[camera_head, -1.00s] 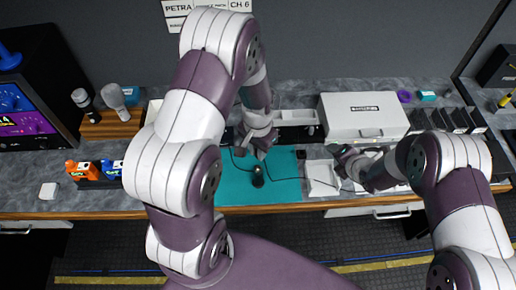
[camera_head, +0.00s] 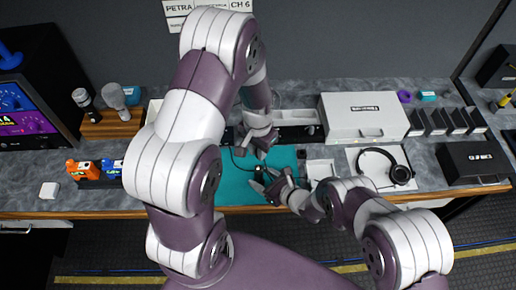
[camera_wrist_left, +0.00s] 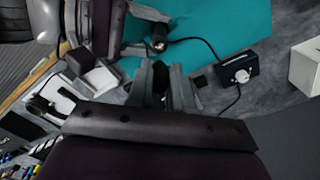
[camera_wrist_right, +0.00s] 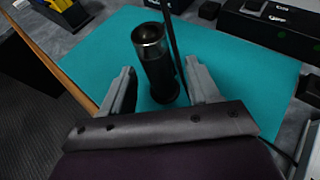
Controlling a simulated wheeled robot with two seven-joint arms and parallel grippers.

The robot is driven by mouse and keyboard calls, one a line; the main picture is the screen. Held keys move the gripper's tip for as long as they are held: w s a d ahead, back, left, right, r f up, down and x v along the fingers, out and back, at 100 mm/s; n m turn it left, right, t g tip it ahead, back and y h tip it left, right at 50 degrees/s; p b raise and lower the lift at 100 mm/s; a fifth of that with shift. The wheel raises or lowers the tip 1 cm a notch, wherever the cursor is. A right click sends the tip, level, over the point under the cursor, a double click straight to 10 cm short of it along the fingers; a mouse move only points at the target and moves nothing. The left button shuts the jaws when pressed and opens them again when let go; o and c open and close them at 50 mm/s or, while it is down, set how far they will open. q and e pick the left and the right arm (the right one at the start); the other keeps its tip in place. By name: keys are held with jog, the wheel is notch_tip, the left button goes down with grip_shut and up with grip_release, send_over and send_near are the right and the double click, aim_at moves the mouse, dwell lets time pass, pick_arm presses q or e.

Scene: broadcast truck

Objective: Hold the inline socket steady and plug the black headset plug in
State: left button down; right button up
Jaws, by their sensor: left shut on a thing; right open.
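The inline socket is a black cylinder with a metal collar (camera_wrist_right: 160,65), standing on the teal mat (camera_wrist_right: 100,60). In the head view it (camera_head: 258,171) is partly covered by my right gripper (camera_head: 265,182). In the right wrist view my right gripper (camera_wrist_right: 163,88) is open, its fingers on either side of the socket's lower part, with gaps showing. My left gripper (camera_head: 262,152) is just behind the socket and higher. In the left wrist view, my left gripper (camera_wrist_left: 163,88) is shut on a small dark thing, apparently the black plug; the fingers hide most of it. The socket (camera_wrist_left: 158,42) shows beyond.
A headset (camera_head: 399,174) lies on a white sheet at right. A small box with a knob (camera_wrist_left: 240,70) stands near the mat, with a cable. A white tray (camera_head: 320,168) and a large white case (camera_head: 362,112) stand to the right. The mat's left part is clear.

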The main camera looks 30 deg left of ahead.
aim_at(256, 175)
jog(key=shift+x, duration=1.8)
jog(key=c, duration=1.1)
jog(key=shift+o, duration=0.2)
